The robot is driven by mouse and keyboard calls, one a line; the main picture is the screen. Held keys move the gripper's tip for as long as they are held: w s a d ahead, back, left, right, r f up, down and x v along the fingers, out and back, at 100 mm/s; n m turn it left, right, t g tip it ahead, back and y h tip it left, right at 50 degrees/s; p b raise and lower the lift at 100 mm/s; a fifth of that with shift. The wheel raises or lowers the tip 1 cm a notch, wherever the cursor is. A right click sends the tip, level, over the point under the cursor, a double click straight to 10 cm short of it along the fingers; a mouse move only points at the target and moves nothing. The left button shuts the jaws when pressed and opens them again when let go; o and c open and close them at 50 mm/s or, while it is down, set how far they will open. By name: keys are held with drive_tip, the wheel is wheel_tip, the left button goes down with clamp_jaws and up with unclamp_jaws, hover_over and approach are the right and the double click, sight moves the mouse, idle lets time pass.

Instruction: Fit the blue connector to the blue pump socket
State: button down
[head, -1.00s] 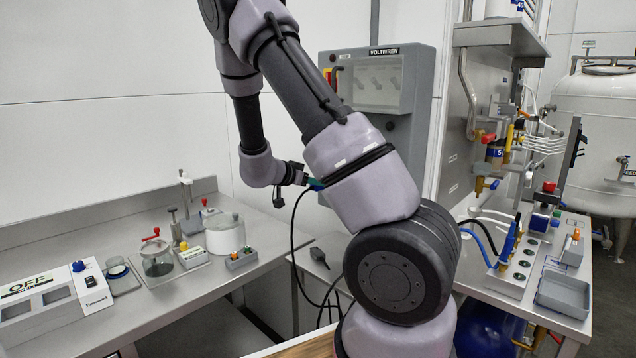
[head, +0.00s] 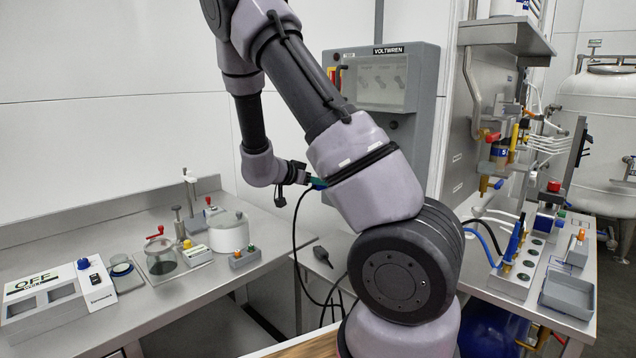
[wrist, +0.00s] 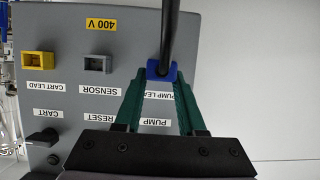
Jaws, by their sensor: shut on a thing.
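My gripper (wrist: 162,84) is shut on the blue connector (wrist: 163,71), its green fingers on either side of it. A thick black cable (wrist: 170,32) runs up from the connector in the wrist view. The connector is in front of the grey panel (wrist: 225,60), in the row of sockets, just above the upside-down "PUMP LEAD" label (wrist: 158,96). The pump socket is hidden behind it; I cannot tell whether the connector is seated or just short of it. In the head view my gripper (head: 316,184) is beside the Voltwren cabinet (head: 425,110), partly hidden by my arm.
A yellow cart-lead socket (wrist: 38,64) and a grey sensor socket (wrist: 97,64) are left of the connector. A black knob (wrist: 45,137) sticks out below them. The cable (head: 294,240) hangs down between the left bench (head: 190,312) and the cabinet. A right bench holds more equipment.

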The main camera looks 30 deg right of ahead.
drive_tip(key=shift+w+d, duration=0.2)
drive_tip(key=shift+d, duration=0.35)
drive_tip(key=shift+w+d, duration=0.15)
drive_tip(key=shift+d, duration=0.35)
idle(0.4)
drive_tip(key=shift+c, duration=2.1)
unclamp_jaws()
drive_tip(key=shift+d, duration=0.1)
drive_tip(key=shift+s+a, duration=0.35)
drive_tip(key=shift+a, duration=0.6)
drive_tip(key=shift+s+a, duration=0.3)
drive_tip(key=shift+a, duration=0.7)
drive_tip(key=shift+s+a, duration=0.35)
drive_tip(key=shift+a, duration=0.6)
